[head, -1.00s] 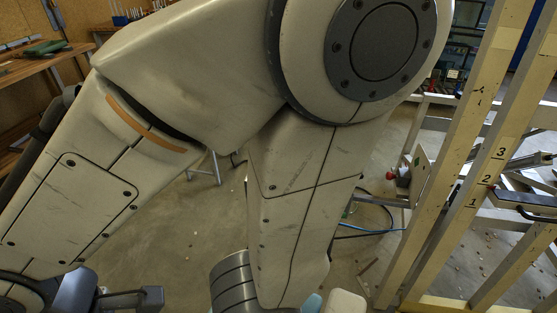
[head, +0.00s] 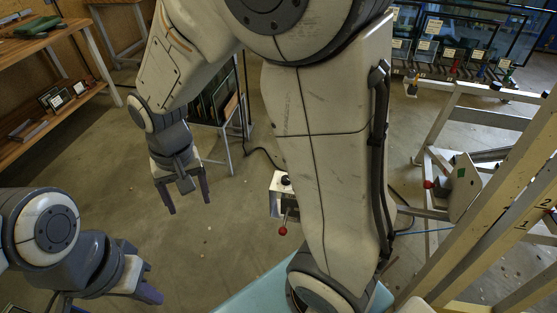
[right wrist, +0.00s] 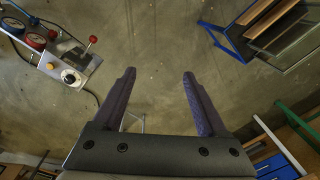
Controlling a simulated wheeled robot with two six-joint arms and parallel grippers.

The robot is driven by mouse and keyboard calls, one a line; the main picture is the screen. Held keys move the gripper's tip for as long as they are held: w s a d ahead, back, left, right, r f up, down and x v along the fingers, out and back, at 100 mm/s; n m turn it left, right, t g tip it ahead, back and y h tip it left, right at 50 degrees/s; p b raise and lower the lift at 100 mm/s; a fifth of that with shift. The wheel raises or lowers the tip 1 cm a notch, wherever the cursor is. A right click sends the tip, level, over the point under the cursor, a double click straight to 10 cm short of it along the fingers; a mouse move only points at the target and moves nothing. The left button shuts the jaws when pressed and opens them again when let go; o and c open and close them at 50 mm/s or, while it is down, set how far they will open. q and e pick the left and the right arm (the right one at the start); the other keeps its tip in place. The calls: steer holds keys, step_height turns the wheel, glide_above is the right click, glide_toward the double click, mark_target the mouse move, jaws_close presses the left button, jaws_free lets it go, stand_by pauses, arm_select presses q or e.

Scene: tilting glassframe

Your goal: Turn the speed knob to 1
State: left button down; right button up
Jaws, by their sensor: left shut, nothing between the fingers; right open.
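In the head view a metal control box (head: 277,207) stands mid-floor, partly hidden by my arm. A dark knob (head: 286,180) is on its top, and a red-ball lever (head: 283,231) is at its front. In the right wrist view the box shows at upper left, with a knob on a white round dial (right wrist: 70,77); its markings and setting are too small to read. My right gripper (head: 189,204) is open and empty, left of the box and well apart from it. My left gripper (head: 150,292) is shut and empty at lower left, farther from the box.
A wooden frame (head: 490,215) with numbered marks stands at right, beside a panel (head: 465,187) with a red button. A wooden bench (head: 60,60) is at upper left, and a glass rack (head: 215,105) stands behind my right gripper. Open floor lies around the grippers.

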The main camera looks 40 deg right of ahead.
steer(key=w+d+f+m+p, duration=0.2)
steer(key=w+d+f+m, duration=0.1)
steer(key=w+d+m, duration=0.55)
steer(key=w+d+f+m+p, duration=0.1)
steer(key=w+d+f+m, duration=0.3)
steer(key=d, duration=0.4)
steer(key=w+d+f+m+p, duration=0.2)
steer(key=d+f+m, duration=0.25)
steer(key=d, duration=0.35)
steer(key=s+d+f+m+p, duration=0.2)
steer(key=d+f+m, duration=0.4)
steer(key=d+f, duration=0.4)
arm_select(q)
step_height(320, 180, up, 10)
steer(key=p, duration=0.1)
steer(key=shift+d+f, duration=0.15)
steer(key=shift+f, duration=0.1)
arm_select(e)
steer(key=shift+h, duration=0.4)
steer(key=f, duration=0.5)
steer(key=d+f, duration=0.1)
steer(key=f, duration=0.2)
steer(key=shift+f, duration=0.35)
steer(key=shift+s+d+n, duration=0.1)
steer(key=shift+n, duration=0.2)
jaws_close()
